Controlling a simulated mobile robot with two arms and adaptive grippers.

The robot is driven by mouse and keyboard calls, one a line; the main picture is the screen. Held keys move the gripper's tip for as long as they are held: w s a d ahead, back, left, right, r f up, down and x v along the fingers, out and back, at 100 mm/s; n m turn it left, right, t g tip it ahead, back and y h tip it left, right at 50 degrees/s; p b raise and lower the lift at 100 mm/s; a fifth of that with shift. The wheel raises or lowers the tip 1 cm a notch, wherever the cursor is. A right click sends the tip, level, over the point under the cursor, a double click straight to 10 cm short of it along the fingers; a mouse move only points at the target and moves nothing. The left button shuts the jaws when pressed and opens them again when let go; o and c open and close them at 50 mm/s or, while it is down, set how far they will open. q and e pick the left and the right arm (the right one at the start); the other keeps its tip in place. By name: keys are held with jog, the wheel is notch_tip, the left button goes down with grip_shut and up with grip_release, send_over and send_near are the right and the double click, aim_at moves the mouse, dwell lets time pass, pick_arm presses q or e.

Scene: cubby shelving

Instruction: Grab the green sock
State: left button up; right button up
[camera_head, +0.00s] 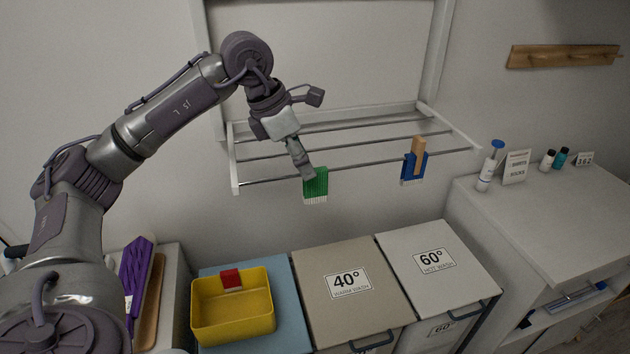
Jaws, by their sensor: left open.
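The green sock (316,186) hangs from the front bar of the white wall drying rack (235,177). It is a small green piece with a white lower edge. My left gripper (307,173) reaches down from the upper left, with its fingertips at the sock's top left edge. It is open; whether the fingers touch the sock or stand just in front of it, I cannot tell. The fingers hide part of the sock's top left. My right gripper is not in view.
A blue piece (413,170) with a wooden peg (418,150) hangs further right on the rack. Bottles (489,170) stand on the right cabinet.

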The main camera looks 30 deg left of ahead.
aim_at(315, 188)
pick_arm(q)
jog(key=shift+w+d+f+p, duration=0.2)
jog(key=shift+f+p, duration=0.1)
jog(key=shift+f, duration=0.15)
jog(key=p+x, duration=0.1)
jog(key=x, duration=0.1)
jog(key=p+x, duration=0.1)
jog(key=x, duration=0.1)
jog(key=shift+w+f, duration=0.3)
jog(key=shift+w, duration=0.05)
grip_shut()
